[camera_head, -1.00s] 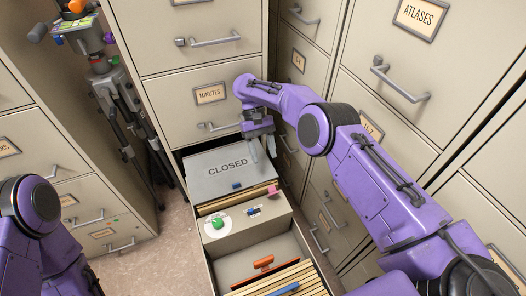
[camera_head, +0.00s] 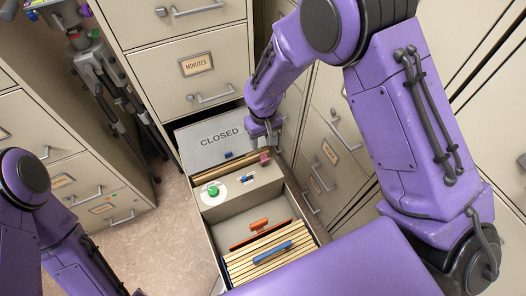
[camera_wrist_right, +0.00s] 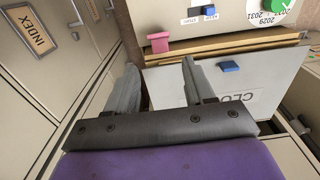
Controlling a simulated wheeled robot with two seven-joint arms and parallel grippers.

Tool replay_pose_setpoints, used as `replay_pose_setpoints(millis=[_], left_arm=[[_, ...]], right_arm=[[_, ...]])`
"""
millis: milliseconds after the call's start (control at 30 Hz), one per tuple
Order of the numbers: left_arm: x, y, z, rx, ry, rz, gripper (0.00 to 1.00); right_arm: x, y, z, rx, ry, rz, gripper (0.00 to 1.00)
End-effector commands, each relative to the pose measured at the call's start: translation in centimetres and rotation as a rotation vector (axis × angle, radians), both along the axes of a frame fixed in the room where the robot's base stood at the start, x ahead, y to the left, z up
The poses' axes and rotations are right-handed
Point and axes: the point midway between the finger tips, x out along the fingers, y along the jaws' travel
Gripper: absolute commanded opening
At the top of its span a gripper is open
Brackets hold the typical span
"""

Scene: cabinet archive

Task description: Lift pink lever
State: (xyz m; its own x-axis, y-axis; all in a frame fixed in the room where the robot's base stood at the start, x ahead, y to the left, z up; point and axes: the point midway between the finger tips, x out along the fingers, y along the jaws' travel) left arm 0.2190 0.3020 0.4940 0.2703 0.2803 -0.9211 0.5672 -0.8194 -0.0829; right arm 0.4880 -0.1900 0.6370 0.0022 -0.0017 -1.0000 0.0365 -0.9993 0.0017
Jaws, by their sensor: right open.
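The pink lever (camera_head: 264,157) is a small block at the right side of the open drawer, by the file dividers. It also shows in the right wrist view (camera_wrist_right: 159,43), just beyond my fingertips. My right gripper (camera_head: 266,133) is over the right edge of the drawer, close to the pink lever. In the right wrist view my right gripper (camera_wrist_right: 159,67) has its two fingers apart with nothing between them. My left arm is at the lower left, and its gripper is out of view.
A grey CLOSED plate (camera_head: 220,139) lies at the drawer's back. A panel carries a white dial with a green knob (camera_head: 213,190) and a blue slider (camera_wrist_right: 209,11). An orange handle (camera_head: 260,227) and a blue handle (camera_head: 272,252) are nearer. Cabinets flank the drawer.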

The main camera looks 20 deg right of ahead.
Motion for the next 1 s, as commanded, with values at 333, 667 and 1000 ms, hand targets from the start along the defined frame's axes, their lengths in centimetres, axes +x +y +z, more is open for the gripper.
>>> replay_pose_setpoints(millis=[333,667,1000], left_arm=[[0.0,0.0,-1.2,0.0,0.0,0.0,0.43],[0.0,0.0,-1.2,0.0,0.0,0.0,0.43],[0.0,0.0,-0.5,0.0,0.0,0.0,0.43]], right_arm=[[0.0,0.0,-6.5,0.001,0.003,-0.002,0.53],[0.0,0.0,-7.0,0.001,0.001,-0.002,0.5],[0.2,0.1,-6.7,0.002,0.023,-0.001,0.05]])
